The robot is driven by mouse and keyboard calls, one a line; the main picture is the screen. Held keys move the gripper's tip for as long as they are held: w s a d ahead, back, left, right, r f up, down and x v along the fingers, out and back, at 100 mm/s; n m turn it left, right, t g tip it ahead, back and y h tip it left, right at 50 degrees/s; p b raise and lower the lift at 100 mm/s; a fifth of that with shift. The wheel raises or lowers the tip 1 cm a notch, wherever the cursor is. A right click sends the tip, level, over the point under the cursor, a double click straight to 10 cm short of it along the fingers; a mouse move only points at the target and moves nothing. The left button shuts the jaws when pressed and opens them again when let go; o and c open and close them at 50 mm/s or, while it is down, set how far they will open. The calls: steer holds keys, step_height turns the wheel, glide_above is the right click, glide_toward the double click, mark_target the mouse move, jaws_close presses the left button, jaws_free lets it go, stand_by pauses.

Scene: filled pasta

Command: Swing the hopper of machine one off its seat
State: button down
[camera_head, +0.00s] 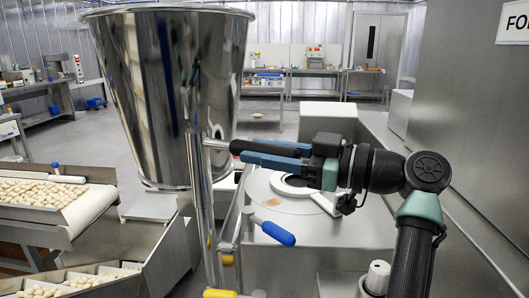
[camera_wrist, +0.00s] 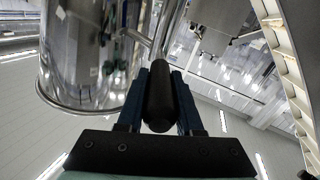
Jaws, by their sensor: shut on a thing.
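The hopper (camera_head: 170,85), a large polished steel bucket, stands upright on a steel post (camera_head: 203,215) at the left in the head view. It is left of the machine's top (camera_head: 335,232), where a round seat opening (camera_head: 290,183) lies uncovered. The hopper's wall also shows at the left of the wrist view (camera_wrist: 75,60). My gripper (camera_head: 245,150) reaches left over the machine, with its blue fingers closed around a black handle (camera_wrist: 159,100) on a steel rod. The handle is mostly hidden by my fingers in the head view. The hopper's bottom is partly hidden behind the post.
A blue-tipped lever (camera_head: 277,233) and a yellow knob (camera_head: 219,293) sit by the post. A grey cabinet wall (camera_head: 480,110) rises close on the right. Open floor lies behind, before the back benches (camera_head: 313,85).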

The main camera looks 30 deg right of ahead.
steer(key=c, duration=0.6)
jaws_free()
steer(key=v, duration=0.7)
steer(key=shift+s+d+b, duration=0.15)
steer(key=shift+s+b, duration=0.05)
steer(key=shift+b, duration=0.15)
